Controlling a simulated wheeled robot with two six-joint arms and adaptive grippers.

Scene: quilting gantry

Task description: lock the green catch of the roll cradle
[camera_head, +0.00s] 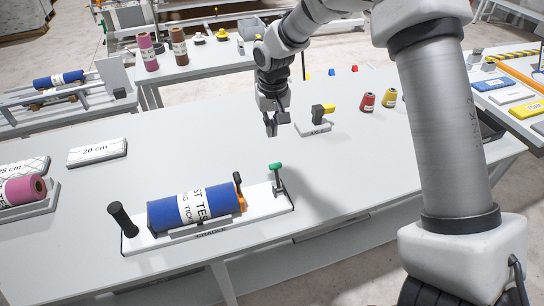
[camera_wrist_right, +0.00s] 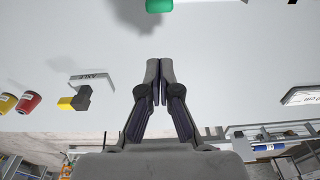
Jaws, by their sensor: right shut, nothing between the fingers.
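The roll cradle (camera_head: 265,209) is a white base labelled CRADLE on the table. A blue roll (camera_head: 176,212) with a white label lies in it. The green catch (camera_head: 276,167) is a green knob on a dark, nearly upright lever at the cradle's right end; the knob also shows at the top edge of the right wrist view (camera_wrist_right: 159,5). My right gripper (camera_head: 270,131) is shut and empty, above the table behind the green catch and apart from it. In the right wrist view its fingertips (camera_wrist_right: 160,62) meet. My left gripper is not in view.
A black handle (camera_head: 123,219) rises at the cradle's left end; a dark lever with orange (camera_head: 239,190) stands by the roll's right end. A small black-and-yellow device (camera_head: 320,114) and red and yellow spools (camera_head: 367,103) stand behind. The table between gripper and cradle is clear.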

